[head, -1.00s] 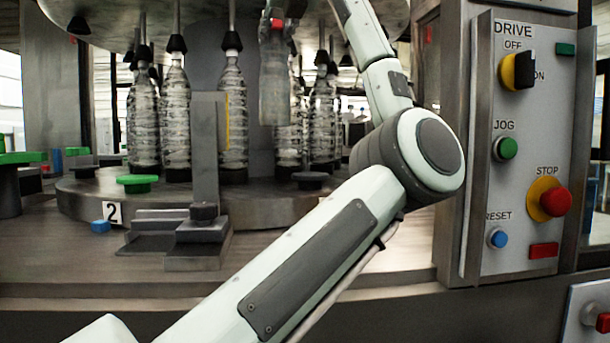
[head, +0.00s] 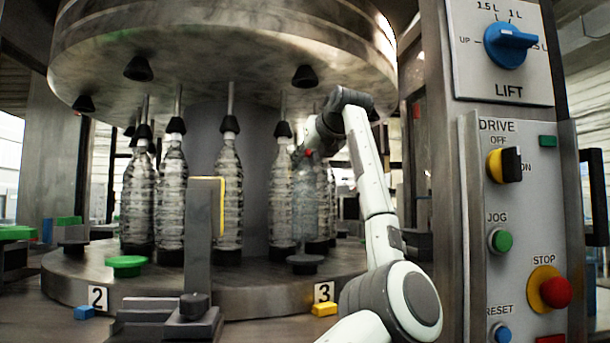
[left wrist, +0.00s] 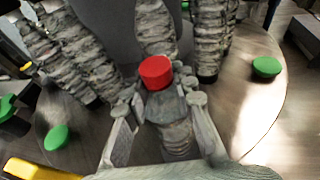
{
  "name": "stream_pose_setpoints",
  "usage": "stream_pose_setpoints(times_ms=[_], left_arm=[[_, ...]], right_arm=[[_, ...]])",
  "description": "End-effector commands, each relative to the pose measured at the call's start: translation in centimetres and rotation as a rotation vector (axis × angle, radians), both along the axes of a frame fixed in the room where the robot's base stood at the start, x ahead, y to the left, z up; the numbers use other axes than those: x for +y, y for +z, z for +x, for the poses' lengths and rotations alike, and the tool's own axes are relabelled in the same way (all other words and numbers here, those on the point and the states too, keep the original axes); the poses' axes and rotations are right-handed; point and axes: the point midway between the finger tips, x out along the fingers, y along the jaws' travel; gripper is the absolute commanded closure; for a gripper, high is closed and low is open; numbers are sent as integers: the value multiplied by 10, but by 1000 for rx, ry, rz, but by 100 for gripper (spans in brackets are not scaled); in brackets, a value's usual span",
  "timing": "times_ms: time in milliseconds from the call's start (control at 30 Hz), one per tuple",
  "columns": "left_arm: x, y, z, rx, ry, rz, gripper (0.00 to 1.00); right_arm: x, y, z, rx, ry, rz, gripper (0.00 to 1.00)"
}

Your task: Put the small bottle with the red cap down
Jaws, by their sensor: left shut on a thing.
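The small bottle with the red cap (head: 305,198) is clear and roughly upright among the standing bottles in the head view. Its red cap (left wrist: 155,72) and part of its body (left wrist: 177,138) show in the left wrist view. My left gripper (head: 312,140) is shut on this bottle, with a finger on each side of it below the cap. A dark round pad (head: 305,264) lies below the bottle in the head view. I cannot tell whether the bottle's base touches it. My right gripper is out of view.
Several tall clear bottles (head: 229,200) stand close by on the round table (head: 70,285), under black bell-shaped heads (head: 139,69). A green pad (head: 126,265) and a grey post (head: 204,235) are at the left. The control panel (head: 525,230) stands at the right.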

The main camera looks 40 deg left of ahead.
Motion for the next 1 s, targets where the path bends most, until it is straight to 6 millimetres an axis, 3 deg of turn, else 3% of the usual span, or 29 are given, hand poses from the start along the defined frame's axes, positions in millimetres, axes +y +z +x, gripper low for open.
stream_pose_setpoints(times_ms=[233, 667, 700, 833, 1000], left_arm=[[0, -33, 0, -2, 1, 2, 100], [0, -39, -1, -2, 0, 2, 100], [0, -40, 0, 0, 0, -1, 71], [0, -40, 0, 1, 0, 0, 55], [0, -40, 0, 1, 1, -1, 54]], right_arm=[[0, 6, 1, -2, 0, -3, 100], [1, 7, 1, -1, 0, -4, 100], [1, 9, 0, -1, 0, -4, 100], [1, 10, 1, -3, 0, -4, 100], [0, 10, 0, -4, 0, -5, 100]])
